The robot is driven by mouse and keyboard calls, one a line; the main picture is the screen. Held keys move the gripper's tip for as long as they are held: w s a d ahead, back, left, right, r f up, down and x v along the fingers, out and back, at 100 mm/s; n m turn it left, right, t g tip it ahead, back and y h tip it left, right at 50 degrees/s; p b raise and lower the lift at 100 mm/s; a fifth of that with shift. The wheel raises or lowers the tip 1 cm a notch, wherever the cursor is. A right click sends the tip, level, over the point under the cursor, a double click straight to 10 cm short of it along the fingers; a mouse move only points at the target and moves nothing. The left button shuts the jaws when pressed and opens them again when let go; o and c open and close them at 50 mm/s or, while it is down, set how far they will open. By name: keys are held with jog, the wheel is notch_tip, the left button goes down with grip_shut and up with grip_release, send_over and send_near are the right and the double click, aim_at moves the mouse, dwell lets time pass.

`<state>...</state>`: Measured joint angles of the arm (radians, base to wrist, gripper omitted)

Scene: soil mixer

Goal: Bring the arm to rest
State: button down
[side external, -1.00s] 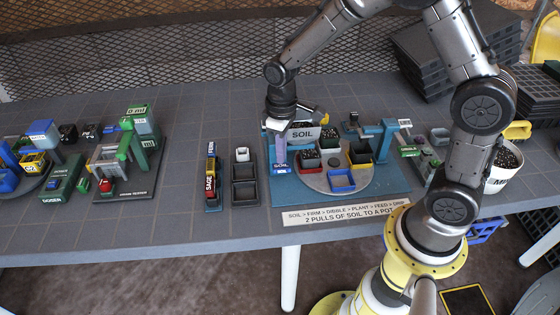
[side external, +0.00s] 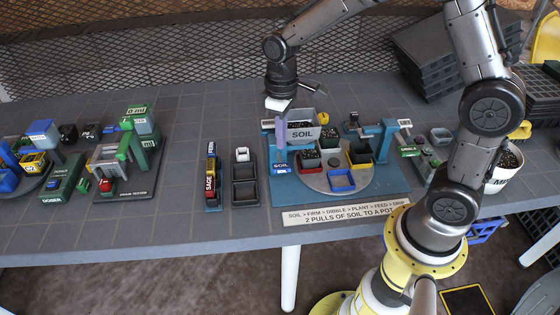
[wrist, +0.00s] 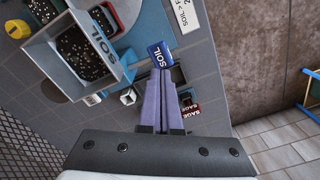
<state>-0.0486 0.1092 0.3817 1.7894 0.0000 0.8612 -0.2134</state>
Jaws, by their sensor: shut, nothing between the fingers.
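My gripper (side external: 280,132) hangs pointing down at the left side of the soil station, beside the grey SOIL hopper (side external: 302,127). Its purple fingers (wrist: 163,104) are shut together and empty in the wrist view. A blue SOIL label plate (side external: 281,169) lies below the fingertips; it also shows in the wrist view (wrist: 160,54). I cannot tell whether the fingertips touch anything. The hopper, filled with dark soil (wrist: 82,52), is left of the fingers in the wrist view.
A dark rack (side external: 244,192) and a SAGE packet holder (side external: 212,185) stand to the left. Green machines (side external: 140,125) are further left. Open table lies between.

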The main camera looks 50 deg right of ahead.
jog(key=s+d+r+t, duration=0.1)
jog(key=s+r+t, duration=0.1)
jog(key=s+r, duration=0.35)
jog(key=s+r+t, duration=0.2)
jog(key=r, duration=0.6)
jog(key=s+m+t, duration=0.1)
jog(key=s+m, duration=0.2)
jog(key=s, duration=1)
jog(key=shift+d+f+t, duration=0.3)
jog(key=shift+d+f, duration=0.1)
jog(key=shift+f, duration=0.05)
jog(key=shift+s, duration=0.1)
